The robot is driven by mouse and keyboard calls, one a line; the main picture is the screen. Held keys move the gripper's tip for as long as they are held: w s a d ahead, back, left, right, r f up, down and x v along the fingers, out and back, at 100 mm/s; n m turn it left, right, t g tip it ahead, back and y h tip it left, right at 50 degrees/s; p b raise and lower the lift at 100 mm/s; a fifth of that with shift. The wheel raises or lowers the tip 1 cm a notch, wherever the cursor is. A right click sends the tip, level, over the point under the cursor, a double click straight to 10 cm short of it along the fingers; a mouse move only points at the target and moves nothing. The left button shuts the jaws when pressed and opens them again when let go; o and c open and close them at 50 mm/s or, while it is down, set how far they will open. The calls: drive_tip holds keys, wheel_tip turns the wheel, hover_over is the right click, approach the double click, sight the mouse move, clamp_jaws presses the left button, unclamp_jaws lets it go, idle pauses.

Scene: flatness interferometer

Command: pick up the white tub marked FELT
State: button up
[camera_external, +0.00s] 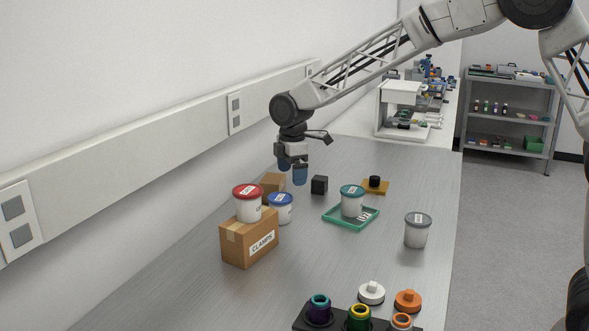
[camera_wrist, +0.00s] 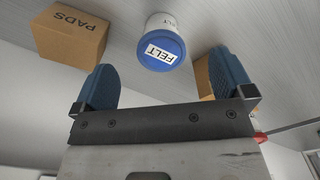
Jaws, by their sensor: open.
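The white tub marked FELT (camera_wrist: 165,42) has a blue lid with a white label. It stands upright beyond my fingertips in the wrist view, between their directions. In the external view the blue-lidded tub (camera_external: 281,208) stands on the bench behind the CLAMPS box. My gripper (camera_external: 292,172) hangs above the bench, above and slightly right of that tub in the picture. Its blue fingers (camera_wrist: 163,65) are apart with nothing between them. The tub is clear of both fingers.
A cardboard PADS box (camera_wrist: 70,36) stands close to the tub. The CLAMPS box (camera_external: 250,240) carries a red-lidded tub (camera_external: 248,207). A teal-lidded tub (camera_external: 352,203) stands on a green tray (camera_external: 336,218). A grey-lidded tub (camera_external: 417,233) and black cube (camera_external: 319,184) stand nearby.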

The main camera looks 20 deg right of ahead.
sight(280, 197)
drive_tip(key=shift+n, duration=0.5)
drive_tip(key=a, duration=0.1)
drive_tip(key=a+f, duration=0.2)
drive_tip(key=shift+w+a, duration=0.3)
drive_tip(key=shift+f, duration=0.1)
drive_tip(key=shift+f, duration=1.2)
drive_tip(key=shift+f, duration=0.1)
drive_tip(key=shift+d+f, duration=0.1)
drive_tip(key=shift+f, duration=2.4)
drive_tip(key=shift+c, duration=0.3)
drive_tip(key=c, duration=0.8)
